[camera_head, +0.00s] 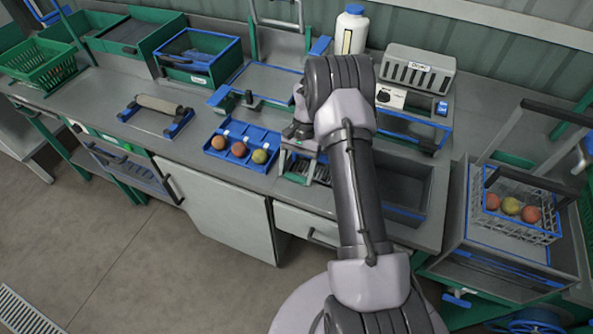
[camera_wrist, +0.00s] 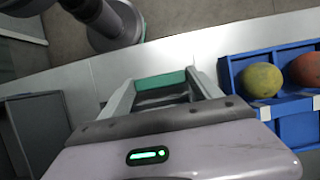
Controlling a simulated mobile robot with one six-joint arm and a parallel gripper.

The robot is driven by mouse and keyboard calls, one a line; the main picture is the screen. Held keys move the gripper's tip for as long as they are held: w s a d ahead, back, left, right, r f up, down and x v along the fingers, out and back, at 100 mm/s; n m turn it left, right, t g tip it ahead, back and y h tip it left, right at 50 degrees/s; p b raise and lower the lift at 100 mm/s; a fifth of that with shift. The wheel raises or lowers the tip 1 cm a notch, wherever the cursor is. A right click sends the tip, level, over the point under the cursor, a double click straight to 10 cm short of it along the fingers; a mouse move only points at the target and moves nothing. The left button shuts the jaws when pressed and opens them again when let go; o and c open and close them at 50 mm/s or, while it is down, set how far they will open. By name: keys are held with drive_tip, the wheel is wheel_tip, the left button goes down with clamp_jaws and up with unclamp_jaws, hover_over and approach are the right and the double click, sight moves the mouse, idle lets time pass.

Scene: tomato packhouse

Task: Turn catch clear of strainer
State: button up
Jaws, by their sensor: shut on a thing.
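My gripper (camera_head: 300,163) is over the bench front, between the blue fruit tray and the sink. In the wrist view its two pale fingers (camera_wrist: 160,80) stand apart, with a dark grey piece with a green edge (camera_wrist: 163,85) between them. I cannot tell whether this is the catch. A dark slotted piece (camera_head: 322,174) lies just right of the fingers in the head view, by the sink's left edge; it may be the strainer. My arm and gripper hide part of this area, and the catch cannot be made out clearly.
The blue tray (camera_head: 217,154) with three fruits stands close left of the gripper. The grey sink (camera_head: 415,185) is to its right. A roller tool (camera_head: 157,104) lies further left. A wire basket (camera_head: 535,228) of fruits stands far right. A white bottle (camera_head: 352,30) stands behind.

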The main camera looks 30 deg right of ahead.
idle(0.4)
drive_tip(key=o, duration=1.4)
drive_tip(key=p+v, duration=0.4)
drive_tip(key=v, duration=1.3)
drive_tip(key=shift+w+r, duration=0.1)
drive_tip(key=shift+r, duration=0.15)
